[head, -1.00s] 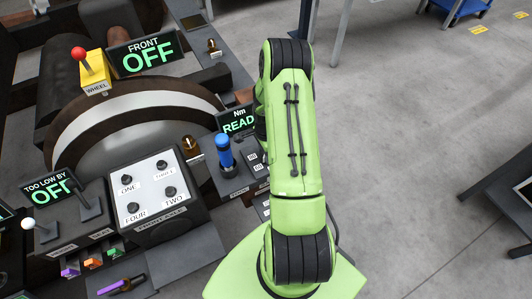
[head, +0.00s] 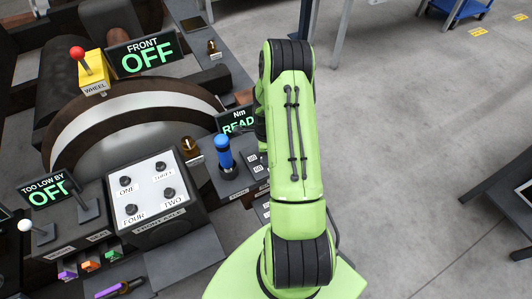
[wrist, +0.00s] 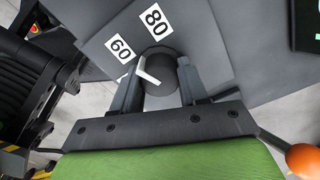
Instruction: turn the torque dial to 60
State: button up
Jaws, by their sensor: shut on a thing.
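The torque dial (wrist: 160,72) is a dark round knob with a white pointer, seen in the wrist view. A label 80 (wrist: 155,20) stands above the knob and a label 60 (wrist: 120,48) to its upper left. The pointer's bent white shape lies at the knob's left side, near the 60 label, but I cannot tell its exact setting. My gripper (wrist: 162,80) is shut on the dial, one finger on each side of the knob. In the head view my green arm hides the gripper and the dial.
A blue-topped lever (head: 223,150) stands left of my arm. The button box (head: 153,195), the FRONT OFF display (head: 145,55) and a yellow box with a red-knobbed lever (head: 91,75) are farther left. The floor (head: 410,150) at right is open.

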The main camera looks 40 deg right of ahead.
jog(key=o, duration=1.1)
jog(key=shift+c, duration=0.2)
notch_tip(320, 180, up, 16)
jog(key=p, duration=0.3)
jog(key=shift+f, duration=0.15)
